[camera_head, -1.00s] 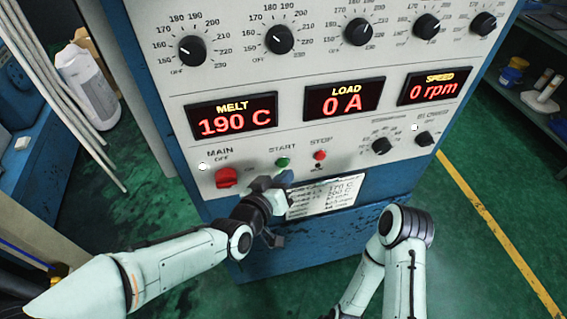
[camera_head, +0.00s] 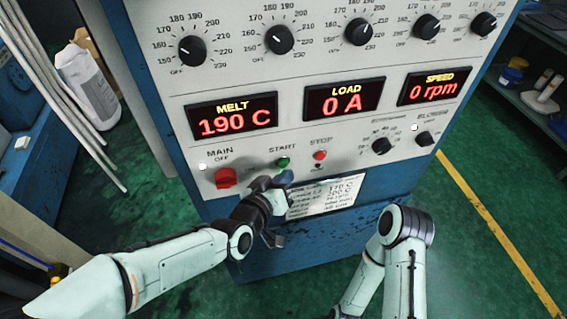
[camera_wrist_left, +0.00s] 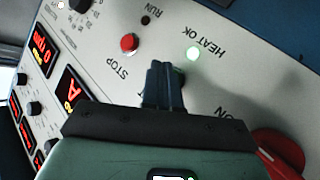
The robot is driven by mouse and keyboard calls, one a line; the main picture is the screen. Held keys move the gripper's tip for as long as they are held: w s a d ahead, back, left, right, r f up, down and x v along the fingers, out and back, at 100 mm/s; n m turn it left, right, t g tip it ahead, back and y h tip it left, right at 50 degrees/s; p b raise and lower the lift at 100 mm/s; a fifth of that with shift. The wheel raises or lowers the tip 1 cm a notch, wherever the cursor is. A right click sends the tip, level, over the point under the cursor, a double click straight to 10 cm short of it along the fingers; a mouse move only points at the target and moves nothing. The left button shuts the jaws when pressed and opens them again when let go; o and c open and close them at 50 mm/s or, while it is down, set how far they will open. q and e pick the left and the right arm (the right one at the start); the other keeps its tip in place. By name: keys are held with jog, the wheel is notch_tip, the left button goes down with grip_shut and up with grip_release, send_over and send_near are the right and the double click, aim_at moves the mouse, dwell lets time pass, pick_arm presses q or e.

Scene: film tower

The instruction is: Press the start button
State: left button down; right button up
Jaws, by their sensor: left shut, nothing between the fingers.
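The green start button (camera_head: 283,162) is on the machine's pale front panel, under the word START. My left gripper (camera_head: 284,179) is shut and empty, its fingertips just below the button in the head view. In the left wrist view the shut fingers (camera_wrist_left: 163,85) point at the panel and cover most of the start button and its label. I cannot tell whether the tips touch it. My right gripper is not in view; only part of my right arm shows.
The red stop button (camera_head: 320,155) is right of the start button. The red main switch (camera_head: 226,178) is to the left. A HEAT OK lamp (camera_wrist_left: 193,54) glows near the fingers. The displays read 190 C (camera_head: 234,119), 0 A (camera_head: 344,101) and 0 rpm (camera_head: 434,88).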

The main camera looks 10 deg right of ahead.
pick_arm(q)
jog(key=shift+w, duration=0.15)
dwell(0.4)
jog(key=shift+w+b, duration=0.25)
jog(key=shift+b, duration=0.1)
jog(key=shift+w, duration=0.4)
dwell(0.4)
jog(key=shift+s, duration=0.15)
dwell(0.3)
jog(key=shift+s, duration=0.65)
jog(key=shift+s+d, duration=0.1)
jog(key=shift+s, duration=2.4)
